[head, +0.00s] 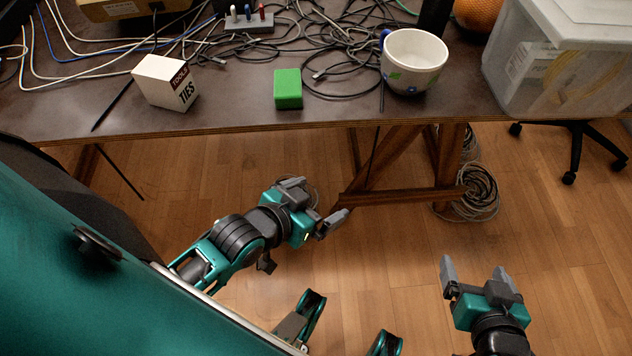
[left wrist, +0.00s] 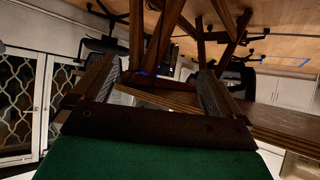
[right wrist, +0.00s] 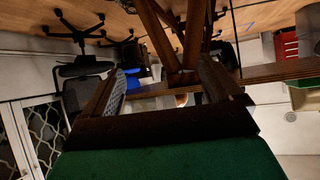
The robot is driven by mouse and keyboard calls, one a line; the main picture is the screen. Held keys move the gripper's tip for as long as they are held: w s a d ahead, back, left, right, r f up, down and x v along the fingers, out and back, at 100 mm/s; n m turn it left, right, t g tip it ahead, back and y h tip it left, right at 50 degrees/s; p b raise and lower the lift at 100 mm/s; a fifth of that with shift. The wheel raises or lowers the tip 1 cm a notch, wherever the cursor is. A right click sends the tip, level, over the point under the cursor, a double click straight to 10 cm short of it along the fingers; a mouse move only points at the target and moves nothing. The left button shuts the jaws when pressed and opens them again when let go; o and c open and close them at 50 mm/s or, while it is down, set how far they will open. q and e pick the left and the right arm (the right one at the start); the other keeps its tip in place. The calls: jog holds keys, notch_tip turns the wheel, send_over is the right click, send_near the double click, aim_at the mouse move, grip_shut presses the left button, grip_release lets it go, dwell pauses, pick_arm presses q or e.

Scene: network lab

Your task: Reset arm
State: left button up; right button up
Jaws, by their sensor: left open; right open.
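My left gripper (head: 321,207) is open and empty. It hangs over the wooden floor in front of the table, below the table's front edge. Its two fingers also show spread apart in the left wrist view (left wrist: 165,95). My right gripper (head: 476,275) is open and empty, further right and lower in the head view, also over the floor. Its spread fingers show in the right wrist view (right wrist: 165,90), with nothing between them. Both grippers are apart from the table and from everything on it.
The dark table (head: 232,112) has a wooden front edge. It bears a cable-ties box (head: 165,82), a green block (head: 288,89), a white mug (head: 413,62), tangled cables and a clear plastic bin (head: 560,60). Wooden trestle legs (head: 400,165) and a cable coil (head: 477,194) are below. The floor (head: 570,240) at right is clear.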

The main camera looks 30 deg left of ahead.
pick_arm(q)
jog(key=shift+y, duration=0.4)
jog(key=r+p, duration=0.1)
jog(key=p, duration=0.1)
jog(key=s+a+r+p, duration=0.1)
jog(key=r+p, duration=0.1)
jog(key=p, duration=0.1)
jog(key=a+r+p, duration=0.1)
jog(key=p, duration=0.2)
jog(key=shift+s+a+r, duration=0.15)
jog(key=shift+a, duration=0.1)
pick_arm(e)
jog(key=shift+h, duration=0.5)
jog(key=d+r, duration=0.1)
jog(key=s+r, duration=0.1)
jog(key=r, duration=0.1)
jog(key=d+r, duration=0.1)
jog(key=shift+s+d+r, duration=0.15)
jog(key=shift+d+r, duration=0.05)
jog(key=shift+d, duration=0.15)
